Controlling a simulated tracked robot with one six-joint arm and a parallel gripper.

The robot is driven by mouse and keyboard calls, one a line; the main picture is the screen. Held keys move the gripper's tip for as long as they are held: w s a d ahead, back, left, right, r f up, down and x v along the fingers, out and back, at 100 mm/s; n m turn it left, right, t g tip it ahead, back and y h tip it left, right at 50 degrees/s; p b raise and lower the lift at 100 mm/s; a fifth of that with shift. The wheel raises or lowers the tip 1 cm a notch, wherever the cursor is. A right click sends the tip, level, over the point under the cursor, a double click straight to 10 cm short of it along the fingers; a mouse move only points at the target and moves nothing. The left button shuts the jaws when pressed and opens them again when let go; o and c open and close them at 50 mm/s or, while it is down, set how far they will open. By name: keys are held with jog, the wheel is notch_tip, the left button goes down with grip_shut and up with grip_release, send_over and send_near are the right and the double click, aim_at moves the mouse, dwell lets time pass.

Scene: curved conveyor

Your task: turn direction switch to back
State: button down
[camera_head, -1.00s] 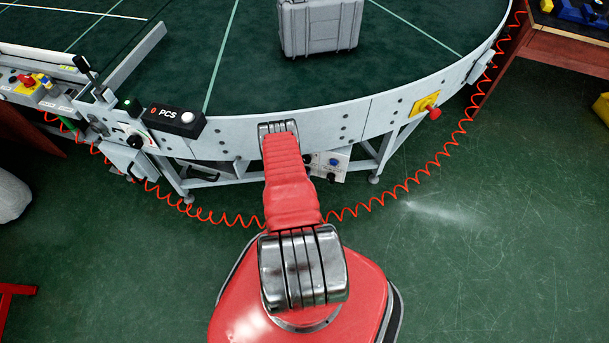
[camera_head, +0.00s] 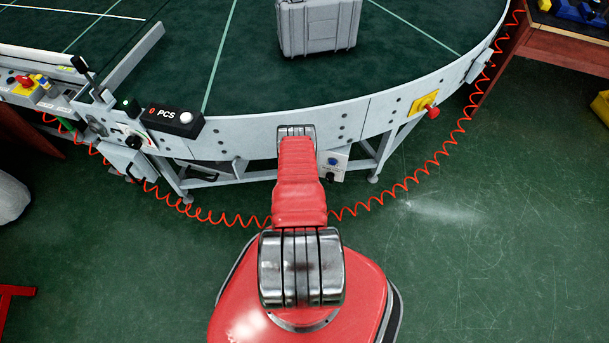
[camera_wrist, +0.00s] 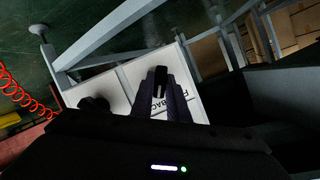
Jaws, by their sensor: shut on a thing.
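The white control panel (camera_head: 338,157) under the conveyor's curved edge is partly covered by my red arm in the head view. In the wrist view its face (camera_wrist: 196,104) carries a printed label, of which "BACK" and an "F" can be read. My gripper (camera_wrist: 160,92) is at this label, its dark fingers closed on the direction switch (camera_wrist: 160,74). The switch shows as a small black piece with a pale mark between the fingertips. Most of it is hidden, and its exact setting cannot be told. In the head view the gripper is hidden behind my arm.
A dark knob (camera_wrist: 95,104) sits beside the fingers. A grey conveyor leg (camera_wrist: 112,27) crosses nearby. A red coiled cable (camera_head: 240,221) hangs below the conveyor. A grey case (camera_head: 318,25) stands on the belt. A red emergency button (camera_head: 432,112) sits to the right.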

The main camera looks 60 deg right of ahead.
jog(key=shift+a+f, duration=0.1)
jog(key=c, duration=1.7)
grip_release()
